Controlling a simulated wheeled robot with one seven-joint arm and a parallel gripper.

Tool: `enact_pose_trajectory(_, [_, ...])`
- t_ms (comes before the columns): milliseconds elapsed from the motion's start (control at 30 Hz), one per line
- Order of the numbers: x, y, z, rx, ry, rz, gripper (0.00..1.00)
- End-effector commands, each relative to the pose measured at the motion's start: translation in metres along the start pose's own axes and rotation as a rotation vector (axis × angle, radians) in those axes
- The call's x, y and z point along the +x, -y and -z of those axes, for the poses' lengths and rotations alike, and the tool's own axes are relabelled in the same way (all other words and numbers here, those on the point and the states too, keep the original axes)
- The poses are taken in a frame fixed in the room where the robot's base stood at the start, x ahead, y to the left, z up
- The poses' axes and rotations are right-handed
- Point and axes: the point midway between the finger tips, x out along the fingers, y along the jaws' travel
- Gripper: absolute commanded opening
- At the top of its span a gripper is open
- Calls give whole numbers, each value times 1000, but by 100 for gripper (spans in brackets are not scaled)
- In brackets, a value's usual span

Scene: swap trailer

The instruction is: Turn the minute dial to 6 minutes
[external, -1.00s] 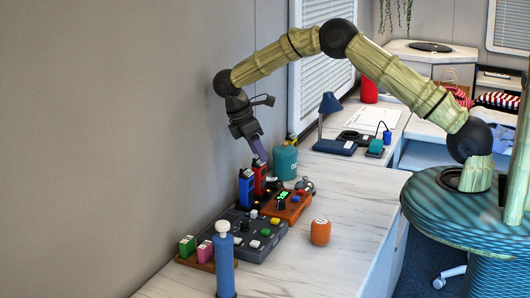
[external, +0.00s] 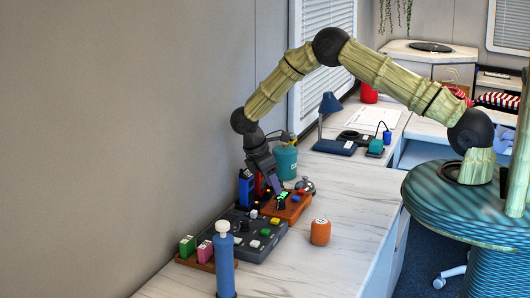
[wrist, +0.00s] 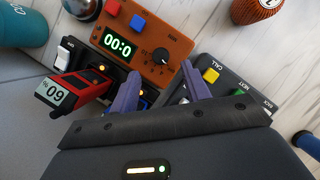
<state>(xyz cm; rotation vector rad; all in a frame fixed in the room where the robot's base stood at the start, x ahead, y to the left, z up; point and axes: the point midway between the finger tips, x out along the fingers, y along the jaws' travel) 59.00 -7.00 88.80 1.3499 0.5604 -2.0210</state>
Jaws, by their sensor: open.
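The orange timer box (external: 294,207) sits on the counter; it also shows in the wrist view (wrist: 152,60). Its green display (wrist: 118,46) reads 00:0 and a further digit I cannot make out. The black minute dial (wrist: 160,55) with a white pointer mark is on its face, and it shows small in the external view (external: 281,204). My gripper (wrist: 158,80) is open and empty, with its two purple fingers apart. The fingertips are near the dial, one on each side in the picture, and seem short of it. Contact is not visible.
A dark grey button panel (wrist: 215,78) is beside the timer. A teal canister (external: 285,162), a silver bell (external: 306,185) and an orange barrel (external: 320,231) stand nearby.

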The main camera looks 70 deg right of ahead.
Motion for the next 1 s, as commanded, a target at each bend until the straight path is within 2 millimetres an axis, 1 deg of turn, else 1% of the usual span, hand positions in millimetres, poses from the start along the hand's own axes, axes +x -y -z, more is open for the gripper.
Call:
enact_pose_trajectory(100, [21, 0, -1, 1, 3, 2, 47])
enact_pose_trajectory(200, [38, 0, -2, 0, 3, 3, 47])
enact_pose_trajectory(300, [50, 0, -1, 1, 2, 1, 47])
enact_pose_trajectory(467, [59, 0, 0, 2, 0, 0, 47])
enact_pose_trajectory(700, [59, 0, 0, 1, 0, -1, 47])
enact_pose_trajectory(867, [59, 0, 0, 1, 0, -1, 16])
enact_pose_trajectory(900, [59, 0, 0, 1, 0, -1, 8])
enact_pose_trajectory(933, [59, 0, 0, 1, 0, -1, 3])
enact_pose_trajectory(1000, [59, 0, 0, 1, 0, -1, 3])
